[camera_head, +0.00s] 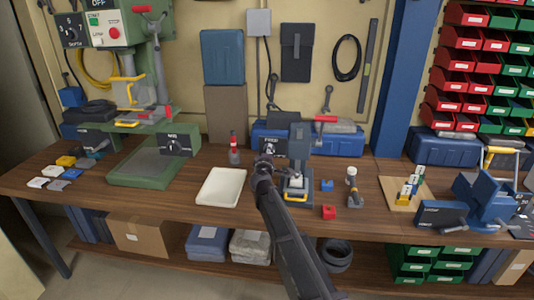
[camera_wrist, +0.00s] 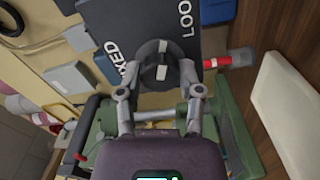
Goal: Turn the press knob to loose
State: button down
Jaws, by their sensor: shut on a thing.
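The press knob (camera_wrist: 156,66) is a round dark knob with a white mark, on a dark label plate (camera_wrist: 150,22) in the wrist view. The plate carries the word FIXED on one side and the start of LOOSE, cut off, on the other. The white mark lies between the two words. My gripper (camera_wrist: 157,80) has its fingers on opposite sides of the knob and is shut on it. In the head view my gripper (camera_head: 264,163) is at the small grey-blue press (camera_head: 299,150) and hides the knob; part of the plate (camera_head: 270,147) shows above it.
A white tray (camera_head: 221,187) lies left of my gripper, with a red-topped bottle (camera_head: 234,149) behind it. A green drill press (camera_head: 145,165) stands farther left.

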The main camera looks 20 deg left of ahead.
jog(key=shift+a+m, duration=0.1)
jog(key=shift+m, duration=0.5)
jog(key=shift+c, duration=1.3)
grip_release()
jog(key=shift+s, duration=0.1)
jog(key=v, duration=1.1)
jog(key=shift+s, duration=0.4)
